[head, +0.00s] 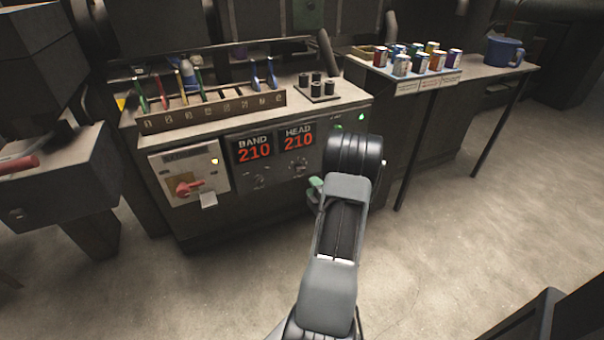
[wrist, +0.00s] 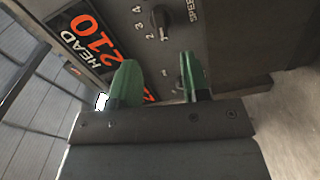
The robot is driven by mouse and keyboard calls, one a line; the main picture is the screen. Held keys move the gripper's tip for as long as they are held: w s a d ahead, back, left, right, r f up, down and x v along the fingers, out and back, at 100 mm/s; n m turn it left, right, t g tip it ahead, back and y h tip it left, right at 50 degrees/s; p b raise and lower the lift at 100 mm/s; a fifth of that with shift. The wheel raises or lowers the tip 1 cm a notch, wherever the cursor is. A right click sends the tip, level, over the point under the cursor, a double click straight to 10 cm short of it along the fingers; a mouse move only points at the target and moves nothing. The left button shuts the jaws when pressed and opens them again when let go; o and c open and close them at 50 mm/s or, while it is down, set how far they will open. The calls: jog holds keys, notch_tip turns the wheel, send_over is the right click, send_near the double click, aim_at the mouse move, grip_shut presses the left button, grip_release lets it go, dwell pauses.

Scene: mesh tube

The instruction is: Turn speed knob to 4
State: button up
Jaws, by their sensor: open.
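The speed knob (wrist: 161,19) is a dark knob on the grey panel, at the top middle of the wrist view. The numbers 2, 3 and 4 and part of the word SPEED are printed around it. I cannot tell clearly which number it points to. My gripper (wrist: 158,78) has two green fingers, apart with nothing held between them, below the knob in the wrist view and not touching it. In the head view my gripper (head: 315,190) shows only in part beside the cabinet front. I cannot make out the knob there; my arm covers part of the panel.
The BAND display (head: 254,149) and HEAD display (head: 298,138) both read 210. A tool rack (head: 212,111) stands on top.

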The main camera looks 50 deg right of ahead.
aim_at(302, 170)
jog(key=b+x, duration=0.1)
jog(key=x, duration=0.8)
jog(key=shift+w, duration=0.15)
grip_shut()
